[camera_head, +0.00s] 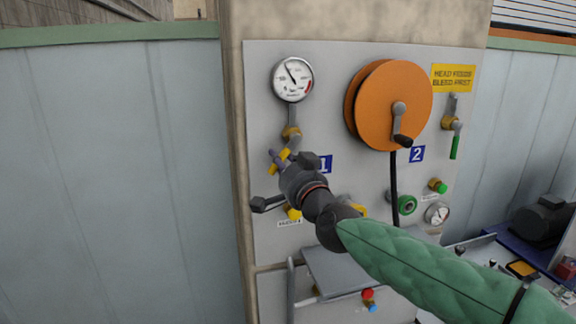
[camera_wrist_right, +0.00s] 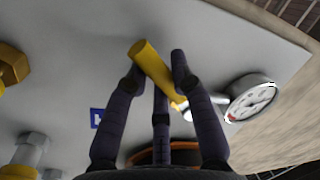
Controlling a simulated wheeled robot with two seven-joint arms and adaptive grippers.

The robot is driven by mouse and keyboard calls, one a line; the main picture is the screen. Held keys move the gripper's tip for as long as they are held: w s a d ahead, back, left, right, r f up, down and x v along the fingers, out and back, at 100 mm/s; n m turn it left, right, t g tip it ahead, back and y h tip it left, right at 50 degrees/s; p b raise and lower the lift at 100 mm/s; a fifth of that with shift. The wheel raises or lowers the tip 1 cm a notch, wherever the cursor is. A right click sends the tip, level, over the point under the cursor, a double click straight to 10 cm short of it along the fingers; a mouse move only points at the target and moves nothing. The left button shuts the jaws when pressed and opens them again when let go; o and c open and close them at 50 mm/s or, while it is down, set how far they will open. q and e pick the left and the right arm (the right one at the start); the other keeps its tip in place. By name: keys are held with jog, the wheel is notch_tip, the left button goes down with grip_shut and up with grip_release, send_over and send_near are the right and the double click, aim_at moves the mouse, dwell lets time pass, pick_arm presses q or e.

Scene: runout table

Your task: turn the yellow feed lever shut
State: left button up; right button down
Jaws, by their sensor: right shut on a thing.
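The yellow feed lever (camera_head: 285,155) is on the grey panel, below a brass valve body (camera_head: 291,132) under the upper gauge. It slants down and to the left from the valve, partly covered by my right gripper (camera_head: 279,160). In the right wrist view the yellow lever (camera_wrist_right: 148,58) lies between the dark fingers of my right gripper (camera_wrist_right: 157,70), which are shut on it. Its thick yellow end sticks out past the fingers. My left gripper is not in view.
A round gauge (camera_head: 293,79) is above the lever. An orange reel (camera_head: 392,105) with a crank stands out to the right. A green-handled valve (camera_head: 455,142) is farther right. A grey shelf (camera_head: 345,272) juts out below my right arm. The wall at left is clear.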

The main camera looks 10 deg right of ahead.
jog(key=m, duration=0.1)
jog(key=a+m, duration=0.1)
jog(key=m, duration=0.1)
jog(key=shift+a+r+t+h, duration=0.1)
jog(key=shift+r+t+h, duration=0.2)
jog(key=shift+r+h, duration=0.1)
jog(key=m, duration=0.1)
jog(key=r+m, duration=0.1)
jog(key=m, duration=0.1)
jog(key=shift+a+r+h+b, duration=0.1)
jog(key=shift+a+h+b, duration=0.2)
jog(key=shift+a+b, duration=0.1)
jog(key=m, duration=0.1)
jog(key=r+m+h, duration=0.1)
jog(key=m, duration=0.2)
jog(key=shift+a+r+m+t, duration=0.25)
jog(key=shift+r+m+t, duration=0.05)
jog(key=shift+r+m+h, duration=0.3)
jog(key=shift+r+m, duration=0.05)
jog(key=shift+m, duration=0.35)
jog(key=c, duration=1)
grip_release()
jog(key=s, duration=0.4)
jog(key=s+f, duration=0.1)
jog(key=s, duration=0.3)
jog(key=s+f, duration=0.1)
jog(key=s, duration=0.2)
jog(key=shift+s+d+f, duration=0.15)
jog(key=shift+s+d, duration=0.05)
jog(key=shift+s, duration=0.2)
